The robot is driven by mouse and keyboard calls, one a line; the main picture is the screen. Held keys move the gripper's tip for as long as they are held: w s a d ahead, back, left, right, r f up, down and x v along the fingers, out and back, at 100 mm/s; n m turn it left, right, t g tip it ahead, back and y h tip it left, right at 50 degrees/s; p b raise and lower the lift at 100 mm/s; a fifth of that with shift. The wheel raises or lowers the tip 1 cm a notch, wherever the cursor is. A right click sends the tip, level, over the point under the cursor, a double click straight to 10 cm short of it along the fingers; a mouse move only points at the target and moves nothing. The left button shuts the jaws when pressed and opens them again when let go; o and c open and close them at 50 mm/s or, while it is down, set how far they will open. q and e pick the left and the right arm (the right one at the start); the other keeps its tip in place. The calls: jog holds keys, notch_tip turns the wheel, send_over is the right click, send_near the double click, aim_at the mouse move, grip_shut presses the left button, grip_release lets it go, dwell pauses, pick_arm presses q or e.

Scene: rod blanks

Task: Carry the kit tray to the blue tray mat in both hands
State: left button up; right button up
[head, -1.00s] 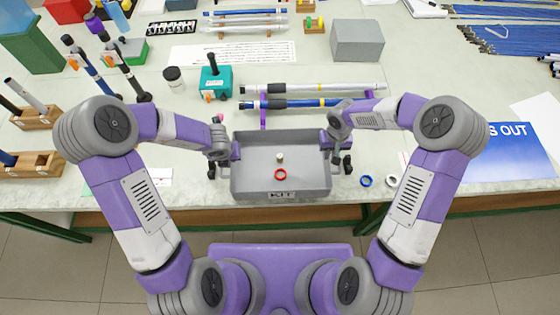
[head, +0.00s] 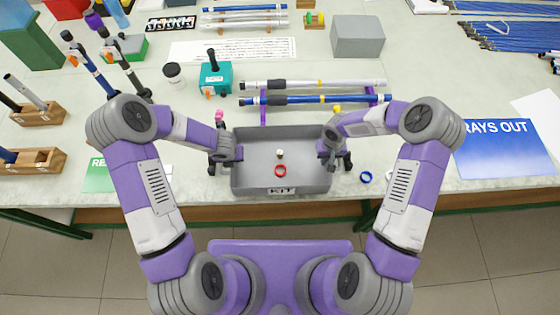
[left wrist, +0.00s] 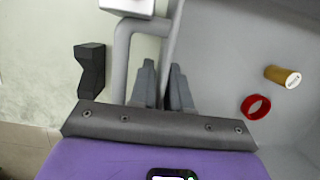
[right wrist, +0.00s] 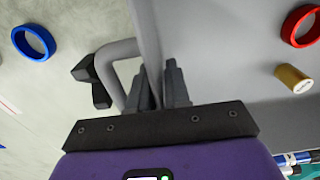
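The grey kit tray (head: 250,178), labelled KIT, lies at the table's front edge. It holds a red ring (head: 280,171) and a small tan cylinder (head: 280,154); both show in the wrist views. My left gripper (left wrist: 163,85) has its fingers on either side of the tray's left end wall, close against it. My right gripper (right wrist: 157,85) has its fingers on either side of the right end wall in the same way. A grey tube handle stands out beside each gripper. The blue tray mat (head: 505,160), reading "RAYS OUT", lies at the right; my right arm hides its left edge.
Silver and blue rods (head: 315,99) lie on purple supports just behind the tray. A teal box (head: 217,80) stands behind left. A blue ring (head: 366,176) lies right of the tray. A grey box (head: 357,40) stands further back. The blue mat's visible part is bare.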

pick_arm(q)
grip_shut()
pick_arm(e)
grip_shut()
dwell(1.1)
